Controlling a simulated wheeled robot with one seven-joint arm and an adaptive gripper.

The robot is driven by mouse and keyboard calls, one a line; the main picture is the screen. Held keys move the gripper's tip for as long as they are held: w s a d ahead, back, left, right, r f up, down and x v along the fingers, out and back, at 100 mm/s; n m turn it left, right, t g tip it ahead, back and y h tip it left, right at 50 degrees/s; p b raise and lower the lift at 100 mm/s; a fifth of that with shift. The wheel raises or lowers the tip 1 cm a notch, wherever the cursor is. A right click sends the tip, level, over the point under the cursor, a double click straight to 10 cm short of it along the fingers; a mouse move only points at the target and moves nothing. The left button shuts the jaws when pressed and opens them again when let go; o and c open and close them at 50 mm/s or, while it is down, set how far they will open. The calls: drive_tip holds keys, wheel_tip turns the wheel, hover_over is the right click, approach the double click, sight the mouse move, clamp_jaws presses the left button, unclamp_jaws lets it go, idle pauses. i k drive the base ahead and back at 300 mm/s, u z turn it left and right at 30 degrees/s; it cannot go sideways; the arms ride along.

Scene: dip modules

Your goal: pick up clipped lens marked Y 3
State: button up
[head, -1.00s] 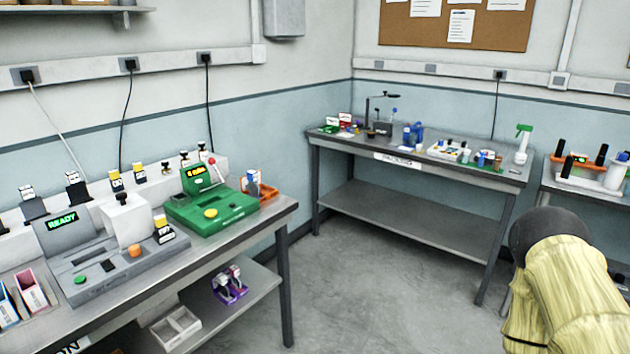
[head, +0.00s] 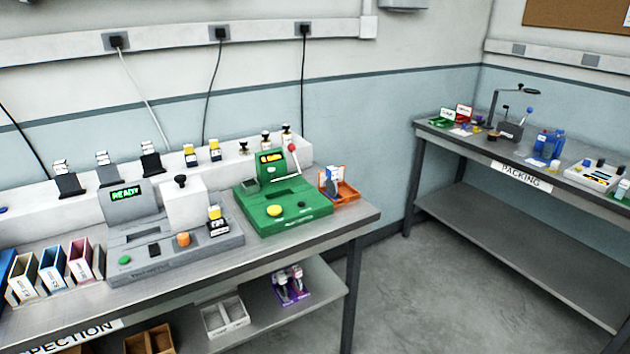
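No lens marked Y 3 can be made out, as the small markings are too fine to read. Small yellow-topped pieces stand on the white ledge, one on the left (head: 190,155) and one on the right (head: 215,150). Another yellow-topped piece (head: 217,220) stands at the right end of the grey machine (head: 165,250), whose screen reads READY. I cannot tell whether any of these is the clipped lens. My gripper is not in view.
A green machine with a lever (head: 285,210) and an orange tray (head: 347,193) stand on the inspection table (head: 270,240). Coloured bins (head: 52,268) stand at its left. A purple holder (head: 292,288) sits on the lower shelf. Floor is clear towards the packing table (head: 460,150).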

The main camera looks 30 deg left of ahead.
sight(332, 172)
drive_tip(key=u, duration=0.65)
drive_tip(key=i, duration=0.7)
drive_tip(key=u, duration=0.75)
